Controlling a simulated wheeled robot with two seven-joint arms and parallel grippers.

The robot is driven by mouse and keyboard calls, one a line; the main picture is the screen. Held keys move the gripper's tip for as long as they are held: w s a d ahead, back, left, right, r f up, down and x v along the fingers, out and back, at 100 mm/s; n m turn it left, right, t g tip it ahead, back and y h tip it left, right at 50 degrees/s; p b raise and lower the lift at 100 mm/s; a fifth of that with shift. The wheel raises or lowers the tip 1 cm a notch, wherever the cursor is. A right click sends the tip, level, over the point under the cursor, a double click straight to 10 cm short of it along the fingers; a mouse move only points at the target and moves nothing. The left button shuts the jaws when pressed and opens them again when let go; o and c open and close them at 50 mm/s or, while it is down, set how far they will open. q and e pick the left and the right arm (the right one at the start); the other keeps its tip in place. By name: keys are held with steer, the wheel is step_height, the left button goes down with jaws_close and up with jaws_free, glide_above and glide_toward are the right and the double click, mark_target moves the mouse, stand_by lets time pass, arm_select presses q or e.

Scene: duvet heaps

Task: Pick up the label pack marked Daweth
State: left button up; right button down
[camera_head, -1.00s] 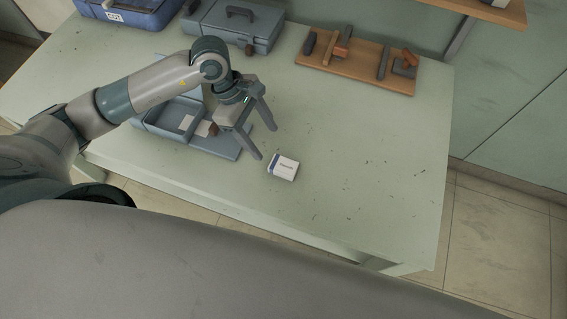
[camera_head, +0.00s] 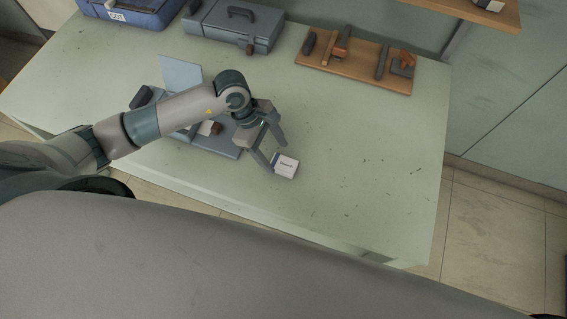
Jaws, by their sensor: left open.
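A small white label pack (camera_head: 286,166) with a dark blue edge and dark print lies on the pale green table (camera_head: 345,190). The print is too small to read for certain. My left gripper (camera_head: 278,156) is open just above and behind the pack. Its fingers point down towards the pack, one at its left edge and one beyond it. I cannot tell whether a finger touches it. My right gripper is not in view.
A blue-grey tray (camera_head: 222,149) with small items lies left of the gripper, partly hidden by my arm. Toolboxes (camera_head: 232,27) and a wooden board with tools (camera_head: 356,62) stand at the back. The table's right side is clear.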

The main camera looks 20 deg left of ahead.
mark_target(282, 163)
arm_select(q)
steer(key=shift+s+d+f+p, duration=0.1)
steer(key=shift+d+f+p, duration=0.1)
steer(key=shift+d+p, duration=0.1)
steer(key=p+x, duration=0.1)
steer(key=x, duration=0.2)
steer(key=shift+p, duration=0.3)
steer(key=shift+d+f, duration=0.1)
steer(key=shift+f, duration=0.4)
steer(key=c, duration=1.2)
